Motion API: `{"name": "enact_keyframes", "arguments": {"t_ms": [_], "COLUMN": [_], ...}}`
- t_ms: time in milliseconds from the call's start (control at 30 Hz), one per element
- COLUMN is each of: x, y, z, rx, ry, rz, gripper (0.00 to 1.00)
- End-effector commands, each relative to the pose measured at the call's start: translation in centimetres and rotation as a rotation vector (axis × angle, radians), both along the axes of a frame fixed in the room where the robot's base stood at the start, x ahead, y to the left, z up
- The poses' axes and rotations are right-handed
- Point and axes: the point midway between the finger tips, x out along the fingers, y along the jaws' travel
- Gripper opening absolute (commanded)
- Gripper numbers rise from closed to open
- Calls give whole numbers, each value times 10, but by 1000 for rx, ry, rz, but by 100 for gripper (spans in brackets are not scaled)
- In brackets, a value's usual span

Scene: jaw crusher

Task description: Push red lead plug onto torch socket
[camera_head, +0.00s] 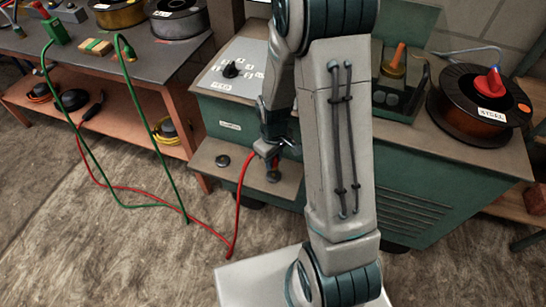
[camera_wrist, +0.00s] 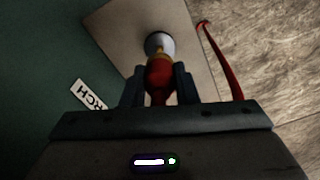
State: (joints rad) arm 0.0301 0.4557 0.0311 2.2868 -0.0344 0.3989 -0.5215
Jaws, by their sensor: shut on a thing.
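My gripper (camera_wrist: 158,88) is shut on the red lead plug (camera_wrist: 159,72), with one dark finger on each side of it. The plug's brass tip points at the round, pale torch socket (camera_wrist: 159,42) on the beige panel. The tip overlaps the socket in the wrist view; I cannot tell whether they touch. A partly hidden label (camera_wrist: 88,95) reading "RCH" lies to the left. In the head view my gripper (camera_head: 270,152) is over the right part of the panel (camera_head: 240,180), low on the green machine. The red lead (camera_head: 239,205) hangs from it to the floor.
A second round socket (camera_head: 222,160) is on the panel's left. A green lead (camera_head: 150,135) loops from the workbench (camera_head: 150,65) to the floor near the red lead. Floor in front is open.

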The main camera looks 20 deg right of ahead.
Motion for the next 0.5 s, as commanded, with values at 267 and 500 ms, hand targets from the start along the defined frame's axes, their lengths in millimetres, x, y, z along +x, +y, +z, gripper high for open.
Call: {"name": "enact_keyframes", "arguments": {"t_ms": [267, 500], "x": [0, 0], "y": [0, 0], "z": [-31, -40], "rx": [0, 0], "ry": [2, 0], "rz": [-1, -1], "gripper": [6, 6]}}
